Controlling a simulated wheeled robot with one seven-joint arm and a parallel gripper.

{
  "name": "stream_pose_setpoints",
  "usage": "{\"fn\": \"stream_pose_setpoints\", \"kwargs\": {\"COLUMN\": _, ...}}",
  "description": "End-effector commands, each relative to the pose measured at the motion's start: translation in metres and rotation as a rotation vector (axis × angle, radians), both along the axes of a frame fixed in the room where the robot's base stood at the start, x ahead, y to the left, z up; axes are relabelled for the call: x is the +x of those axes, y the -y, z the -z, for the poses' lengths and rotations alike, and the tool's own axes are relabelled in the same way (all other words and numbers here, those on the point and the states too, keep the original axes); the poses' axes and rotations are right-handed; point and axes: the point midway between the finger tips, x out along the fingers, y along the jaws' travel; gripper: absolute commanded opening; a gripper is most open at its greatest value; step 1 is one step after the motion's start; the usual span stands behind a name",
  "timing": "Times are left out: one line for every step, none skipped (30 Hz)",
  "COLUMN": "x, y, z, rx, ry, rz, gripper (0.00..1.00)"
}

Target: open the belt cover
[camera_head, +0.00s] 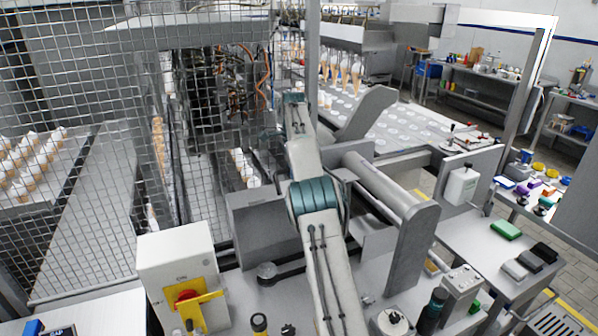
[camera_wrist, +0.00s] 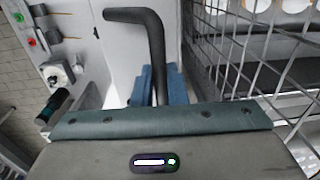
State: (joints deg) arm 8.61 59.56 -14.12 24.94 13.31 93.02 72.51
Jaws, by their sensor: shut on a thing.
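In the wrist view, a black bent bar handle (camera_wrist: 153,40) runs along the top and turns down toward my gripper. My gripper (camera_wrist: 155,76) has blue fingers, and they are shut on the lower end of this handle. A pale flat panel (camera_wrist: 118,60) lies behind the handle; I cannot tell whether it is the belt cover. In the head view, a grey box-like housing (camera_head: 258,228) stands left of my arm. My arm hides part of the machine there, and my fingers are not clearly visible in that view.
A wire mesh fence (camera_wrist: 240,45) is close on the right in the wrist view. A white switch box (camera_head: 180,270) with a red knob stands front left. A button box (camera_head: 462,283) and a dark bottle (camera_head: 430,311) stand front right. A grey roller (camera_head: 380,185) lies right of my arm.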

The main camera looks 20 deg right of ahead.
Motion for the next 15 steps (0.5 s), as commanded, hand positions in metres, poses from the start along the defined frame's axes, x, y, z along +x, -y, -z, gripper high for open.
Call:
{"fn": "stream_pose_setpoints", "kwargs": {"x": 0.0012, "y": 0.0007, "z": -0.0014, "rx": -0.006, "ry": 0.004, "rz": -0.003, "gripper": 0.0}}
{"fn": "stream_pose_setpoints", "kwargs": {"x": 0.0018, "y": -0.0004, "z": -0.0016, "rx": -0.006, "ry": 0.004, "rz": -0.004, "gripper": 0.0}}
{"fn": "stream_pose_setpoints", "kwargs": {"x": 0.0022, "y": -0.0015, "z": -0.0018, "rx": -0.006, "ry": 0.004, "rz": -0.006, "gripper": 0.0}}
{"fn": "stream_pose_setpoints", "kwargs": {"x": 0.0024, "y": -0.0021, "z": -0.0017, "rx": -0.006, "ry": 0.003, "rz": -0.006, "gripper": 0.0}}
{"fn": "stream_pose_setpoints", "kwargs": {"x": 0.0026, "y": -0.0025, "z": -0.0016, "rx": -0.006, "ry": 0.003, "rz": -0.007, "gripper": 0.0}}
{"fn": "stream_pose_setpoints", "kwargs": {"x": 0.0028, "y": -0.003, "z": -0.0015, "rx": -0.006, "ry": 0.003, "rz": -0.007, "gripper": 0.0}}
{"fn": "stream_pose_setpoints", "kwargs": {"x": 0.0029, "y": -0.0033, "z": -0.0015, "rx": -0.006, "ry": 0.003, "rz": -0.008, "gripper": 0.0}}
{"fn": "stream_pose_setpoints", "kwargs": {"x": 0.0029, "y": -0.0034, "z": -0.0015, "rx": -0.006, "ry": 0.003, "rz": -0.008, "gripper": 0.0}}
{"fn": "stream_pose_setpoints", "kwargs": {"x": 0.003, "y": -0.0036, "z": -0.0015, "rx": -0.006, "ry": 0.003, "rz": -0.008, "gripper": 0.0}}
{"fn": "stream_pose_setpoints", "kwargs": {"x": 0.003, "y": -0.0036, "z": -0.0015, "rx": -0.006, "ry": 0.003, "rz": -0.008, "gripper": 0.0}}
{"fn": "stream_pose_setpoints", "kwargs": {"x": 0.003, "y": -0.0036, "z": -0.0015, "rx": -0.006, "ry": 0.003, "rz": -0.008, "gripper": 0.0}}
{"fn": "stream_pose_setpoints", "kwargs": {"x": 0.003, "y": -0.0035, "z": -0.0015, "rx": -0.006, "ry": 0.003, "rz": -0.008, "gripper": 0.0}}
{"fn": "stream_pose_setpoints", "kwargs": {"x": 0.0029, "y": -0.0035, "z": -0.0015, "rx": -0.006, "ry": 0.003, "rz": -0.008, "gripper": 0.0}}
{"fn": "stream_pose_setpoints", "kwargs": {"x": 0.0029, "y": -0.0035, "z": -0.0015, "rx": -0.006, "ry": 0.003, "rz": -0.008, "gripper": 0.0}}
{"fn": "stream_pose_setpoints", "kwargs": {"x": 0.0029, "y": -0.0034, "z": -0.0015, "rx": -0.006, "ry": 0.003, "rz": -0.008, "gripper": 0.0}}
